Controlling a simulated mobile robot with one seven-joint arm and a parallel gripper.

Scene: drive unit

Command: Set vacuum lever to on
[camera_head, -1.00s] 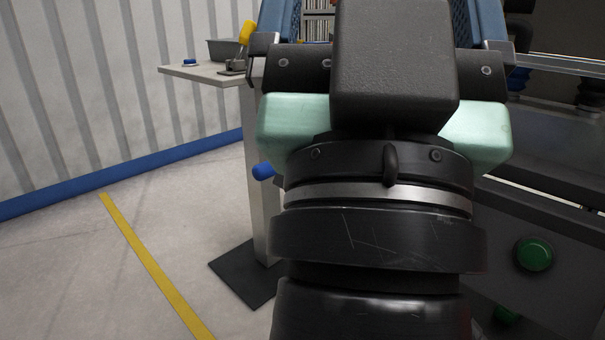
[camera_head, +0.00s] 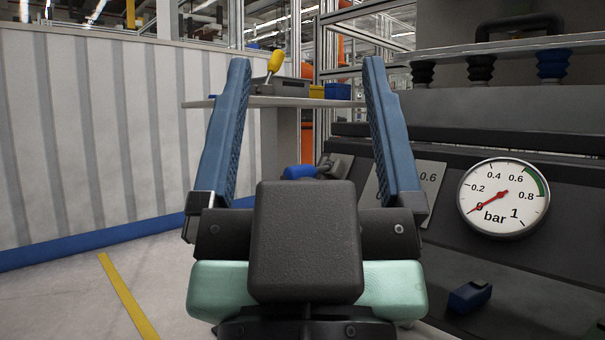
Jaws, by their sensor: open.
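My gripper (camera_head: 306,64) is open and empty, with its two blue ribbed fingers spread apart and pointing up and away in the head view. A blue-handled lever (camera_head: 300,172) on a grey fitting (camera_head: 336,165) shows low between the fingers, beyond my gripper. It is probably the vacuum lever; its on and off positions cannot be read. My gripper's body partly hides the area below it. A plate marked 0.6 (camera_head: 428,178) stands beside the fitting, partly behind the right finger. The round bar gauge (camera_head: 503,198) has its red needle near 0.
A pale table (camera_head: 195,103) at the back holds a yellow-handled item (camera_head: 275,62) and grey, yellow and blue bins. The dark machine panel (camera_head: 560,262) fills the right side, with a blue block (camera_head: 470,296) low on it. Open floor (camera_head: 60,305) lies at left.

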